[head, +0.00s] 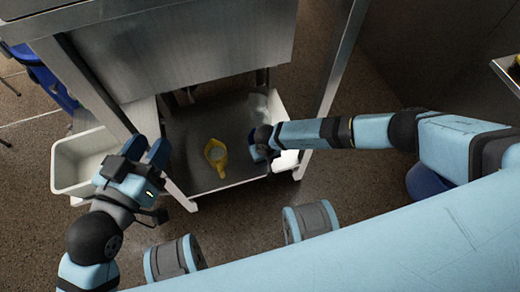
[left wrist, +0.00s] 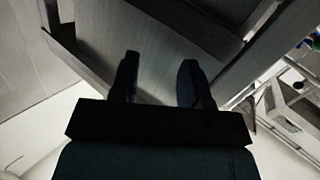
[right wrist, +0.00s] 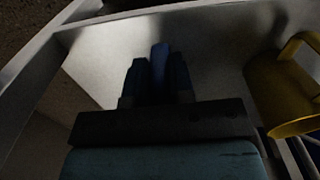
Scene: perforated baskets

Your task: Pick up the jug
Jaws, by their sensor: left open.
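The yellow jug (head: 215,156) stands on the lower shelf of a steel table, its opening facing up. In the right wrist view the jug (right wrist: 283,90) is at the right, cut off by the edge, with its handle at the top. My left gripper (head: 158,150) is open and empty, left of the jug and apart from it; its parted fingers (left wrist: 159,80) show in the left wrist view. My right gripper (head: 262,152) is right of the jug, not touching it. In the right wrist view its fingers (right wrist: 158,75) are dark, with a blue shape between them that I cannot identify.
The steel table's legs (head: 335,85) and upper body (head: 190,45) frame the shelf (head: 205,115). A white bin (head: 65,165) stands at the left, and another white bin (head: 285,160) is behind my right gripper. A blue object (head: 48,80) is at the far left.

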